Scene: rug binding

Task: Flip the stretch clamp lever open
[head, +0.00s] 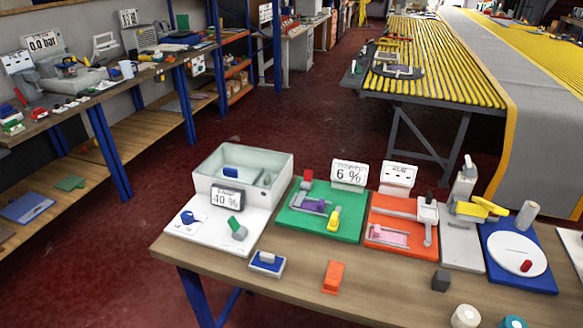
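No label in the head view names the stretch clamp, so I cannot tell for sure which fixture it is. A green board (298,223) on the near table carries a purple part (309,205) and a short yellow lever-like piece (333,218) that stands up. A display reading 6 % (349,173) stands behind it. To the right, a grey stand (461,246) holds a yellow handle (480,208). Neither of my grippers shows in the view.
The near wooden table (215,257) also holds a pale box (270,170), a white board with a 40 % display (226,198), an orange board (402,206) and a blue board with a white disc (516,254). Loose blocks, including an orange one (333,277), lie along the front.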

